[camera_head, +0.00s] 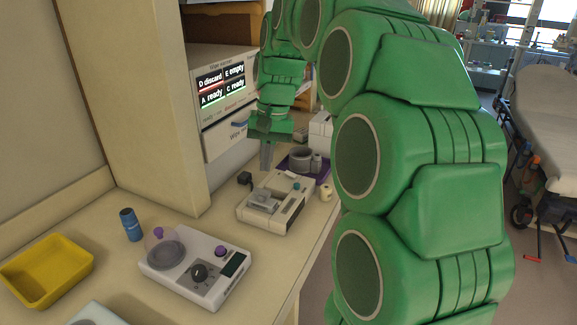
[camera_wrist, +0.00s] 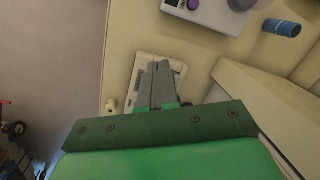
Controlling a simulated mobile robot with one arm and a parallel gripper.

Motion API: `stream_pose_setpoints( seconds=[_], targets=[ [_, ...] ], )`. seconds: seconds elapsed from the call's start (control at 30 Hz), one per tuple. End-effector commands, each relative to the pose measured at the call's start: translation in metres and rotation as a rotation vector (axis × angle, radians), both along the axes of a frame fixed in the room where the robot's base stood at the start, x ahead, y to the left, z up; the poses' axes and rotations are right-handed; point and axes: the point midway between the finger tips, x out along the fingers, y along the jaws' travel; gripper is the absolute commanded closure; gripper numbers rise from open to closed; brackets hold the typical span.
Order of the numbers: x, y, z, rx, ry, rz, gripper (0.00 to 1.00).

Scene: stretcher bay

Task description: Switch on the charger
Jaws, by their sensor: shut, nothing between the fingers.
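A low off-white device (camera_head: 289,212), which looks like the charger, sits on the counter. It has a grey block on its left part, a dark slot along its front and a small teal button (camera_head: 296,187) at its back right. My gripper (camera_head: 265,166) is shut and empty, pointing down over the back edge of this device. I cannot tell whether the tips touch it. In the wrist view the closed fingers (camera_wrist: 158,66) cover the middle of the device (camera_wrist: 144,66), and the teal button does not show there.
Nearer stands a white machine (camera_head: 222,283) with a round lid, black knob and purple button. A small cream piece (camera_head: 326,193) is by the counter's right edge.

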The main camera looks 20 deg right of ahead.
Motion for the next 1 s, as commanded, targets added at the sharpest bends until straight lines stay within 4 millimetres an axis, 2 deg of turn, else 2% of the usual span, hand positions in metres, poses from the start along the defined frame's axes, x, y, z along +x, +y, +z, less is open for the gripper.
stream_pose_setpoints(
  seconds=[0.03,0.4,1.0],
  targets=[
    [0.011,-0.003,-0.001,0.004,-0.001,-0.011,1.00],
    [0.075,-0.028,0.000,0.025,-0.024,-0.103,1.00],
    [0.163,-0.081,-0.018,0.041,-0.046,-0.263,1.00]
  ],
)
